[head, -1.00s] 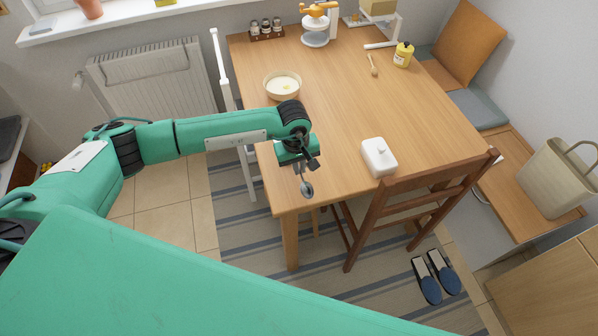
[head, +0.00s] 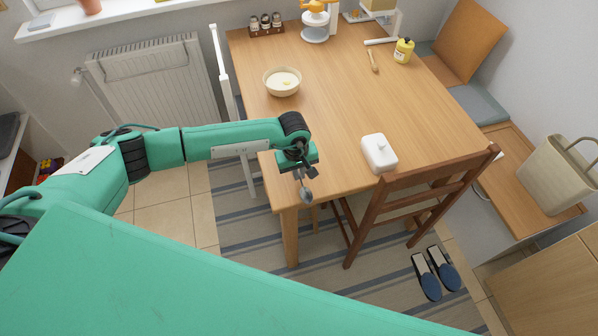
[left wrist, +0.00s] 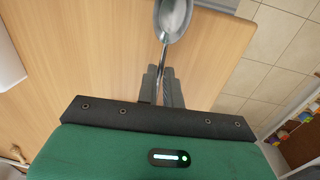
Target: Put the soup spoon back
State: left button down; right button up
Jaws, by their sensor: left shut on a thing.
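The soup spoon (left wrist: 173,20) is grey metal with a round bowl. It also shows in the head view (head: 306,195), hanging below my left gripper (head: 301,174). In the left wrist view, my left gripper (left wrist: 163,85) is shut on the spoon's handle, with the bowl beyond the fingertips. In the head view, the gripper and spoon are over the near left corner of the wooden table (head: 340,90). The lower part of the handle is hidden between the fingers. My right gripper is not in view.
A cream bowl (head: 282,90) with pale contents stands on the table's left side. A white lidded dish (head: 379,153) is near the front edge. A brown chair (head: 420,195) stands at the front; the table's middle is clear.

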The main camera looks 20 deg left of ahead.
pick_arm(q)
jog(key=shift+f, duration=0.2)
jog(key=c, duration=1.5)
grip_release()
jog(key=shift+r, duration=0.1)
jog(key=shift+c, duration=0.2)
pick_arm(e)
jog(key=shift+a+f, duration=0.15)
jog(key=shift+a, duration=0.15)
pick_arm(q)
jog(key=shift+r+p, duration=0.4)
jog(key=shift+p, duration=0.05)
jog(key=shift+r+p, duration=0.35)
jog(key=shift+p, duration=0.05)
notch_tip(320, 180, up, 12)
jog(key=b, duration=0.3)
jog(key=shift+s+a+f+b, duration=0.15)
jog(key=shift+s+a+b, duration=0.1)
jog(key=shift+a+b, duration=0.15)
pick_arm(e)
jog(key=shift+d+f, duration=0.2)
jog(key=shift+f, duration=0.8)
